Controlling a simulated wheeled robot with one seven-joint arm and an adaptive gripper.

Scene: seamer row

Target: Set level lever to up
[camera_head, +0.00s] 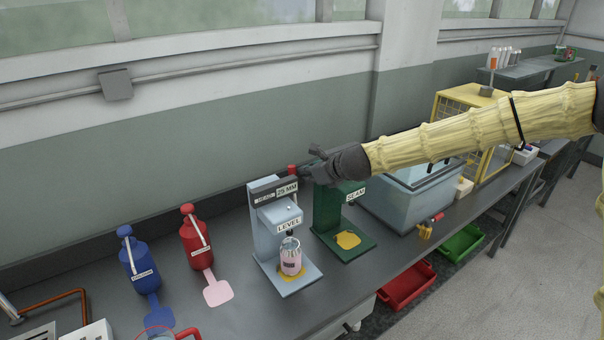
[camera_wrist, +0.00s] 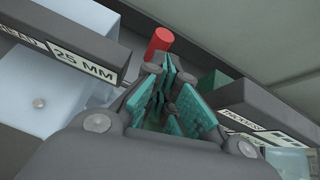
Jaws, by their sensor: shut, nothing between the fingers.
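The pale blue level station (camera_head: 263,222) stands on the bench, with "LEVEL" and "25 MM" labels on its head. A red cylindrical knob (camera_head: 292,170) shows at its upper right side; it also shows in the wrist view (camera_wrist: 158,42), just beyond my fingers. I cannot tell whether it is the level lever's end, or how the lever is set. My gripper (camera_head: 314,160) is shut and empty, beside the knob and above the gap between this station and the green seam station (camera_head: 326,208). In the wrist view my fingers (camera_wrist: 168,88) point towards the wall. A jar (camera_head: 291,262) stands on the level station's base.
A blue bottle (camera_head: 139,262) and a red bottle (camera_head: 196,238) stand to the left. A grey-blue basin (camera_head: 395,205) and a yellow cage (camera_head: 450,105) stand to the right. The grey-green wall (camera_head: 230,120) runs close behind. Red and green bins sit below the bench edge.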

